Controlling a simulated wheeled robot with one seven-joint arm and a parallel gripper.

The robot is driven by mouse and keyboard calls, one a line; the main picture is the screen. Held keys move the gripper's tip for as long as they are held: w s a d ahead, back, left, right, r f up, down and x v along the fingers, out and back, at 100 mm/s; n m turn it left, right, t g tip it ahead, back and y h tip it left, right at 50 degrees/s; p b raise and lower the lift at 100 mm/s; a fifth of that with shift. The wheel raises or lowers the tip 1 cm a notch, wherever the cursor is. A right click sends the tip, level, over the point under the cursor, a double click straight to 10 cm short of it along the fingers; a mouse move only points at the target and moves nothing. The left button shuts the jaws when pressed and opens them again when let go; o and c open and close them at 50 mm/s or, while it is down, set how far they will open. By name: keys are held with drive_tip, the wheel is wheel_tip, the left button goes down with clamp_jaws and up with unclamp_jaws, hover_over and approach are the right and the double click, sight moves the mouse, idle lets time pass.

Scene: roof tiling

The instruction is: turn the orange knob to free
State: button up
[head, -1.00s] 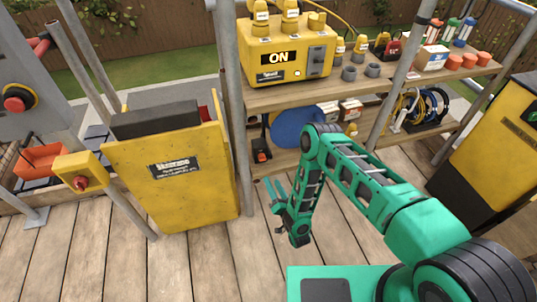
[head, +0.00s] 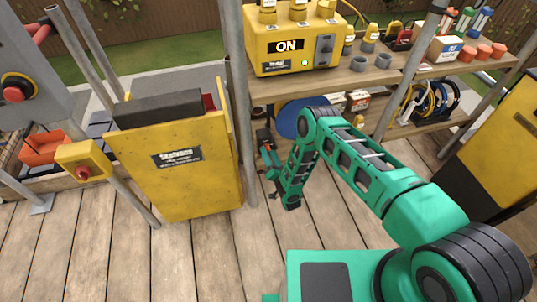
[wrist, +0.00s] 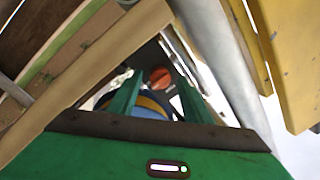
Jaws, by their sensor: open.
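An orange round knob (wrist: 160,77) shows in the wrist view, on a dark body beyond my fingers. In the head view the dark tool-like body (head: 263,136) stands at the left end of the lower shelf, and its orange part is hidden behind my gripper. My gripper (head: 266,152) is low beside the grey upright pole, pointing at that body. In the wrist view its two green fingers are apart, with the knob between and beyond their tips. I cannot tell whether they touch it. Nothing is held.
A grey pole (head: 236,100) and a yellow bin (head: 185,185) stand close on the left. The upper shelf (head: 380,78) is above my gripper and carries a yellow box (head: 290,50) reading ON. A blue disc (head: 289,118) lies behind my arm. The deck in front is clear.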

drive_tip(key=shift+w+a, duration=0.1)
drive_tip(key=shift+w, duration=0.2)
drive_tip(key=shift+c, duration=0.7)
drive_tip(key=c, duration=0.9)
